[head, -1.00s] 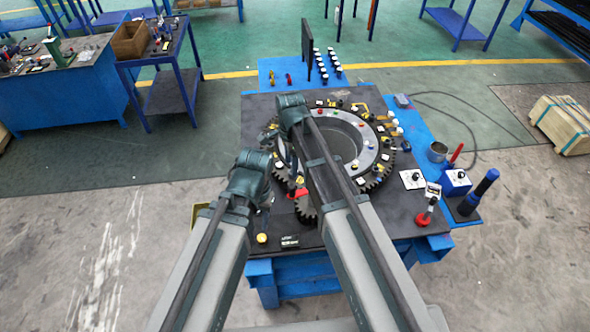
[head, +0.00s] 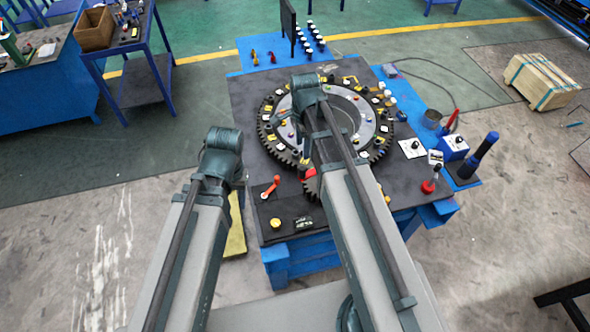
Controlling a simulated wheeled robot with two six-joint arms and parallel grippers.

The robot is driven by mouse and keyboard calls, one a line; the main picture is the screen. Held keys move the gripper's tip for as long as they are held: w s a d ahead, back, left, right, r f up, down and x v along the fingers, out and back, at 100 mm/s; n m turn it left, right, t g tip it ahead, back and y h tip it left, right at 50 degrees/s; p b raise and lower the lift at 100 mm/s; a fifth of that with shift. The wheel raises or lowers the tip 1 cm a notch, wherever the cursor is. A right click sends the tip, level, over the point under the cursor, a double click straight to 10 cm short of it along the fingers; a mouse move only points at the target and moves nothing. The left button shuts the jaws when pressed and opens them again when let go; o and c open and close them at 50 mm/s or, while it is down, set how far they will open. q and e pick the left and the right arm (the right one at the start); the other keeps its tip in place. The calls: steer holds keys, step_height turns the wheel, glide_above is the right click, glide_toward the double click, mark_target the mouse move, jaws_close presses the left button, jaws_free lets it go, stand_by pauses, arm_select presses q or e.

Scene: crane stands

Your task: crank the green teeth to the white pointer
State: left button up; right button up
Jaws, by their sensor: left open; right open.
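A large dark toothed ring (head: 281,152) lies on the stand's table (head: 248,98), with small coloured pieces on it. A smaller dark gear (head: 311,187) is at its near edge, partly behind my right arm, with a red part (head: 308,174) beside it. A red crank handle (head: 270,187) stands at the table's near left. The green teeth and white pointer cannot be made out. My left gripper (head: 236,180) is left of the crank, mostly hidden behind its wrist, apart from the handle. My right gripper (head: 304,146) is over the ring, mostly hidden by its arm; both are open.
A yellow button (head: 275,223) is near the table's front edge. A dark upright panel (head: 288,28) stands behind.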

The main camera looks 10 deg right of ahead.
mark_target(302, 168)
step_height(302, 168, down, 14)
steer(key=b, duration=1.4)
steer(key=shift+d, duration=0.1)
steer(key=shift+r, duration=0.1)
steer(key=shift+c, duration=0.2)
jaws_close()
stand_by(0.5)
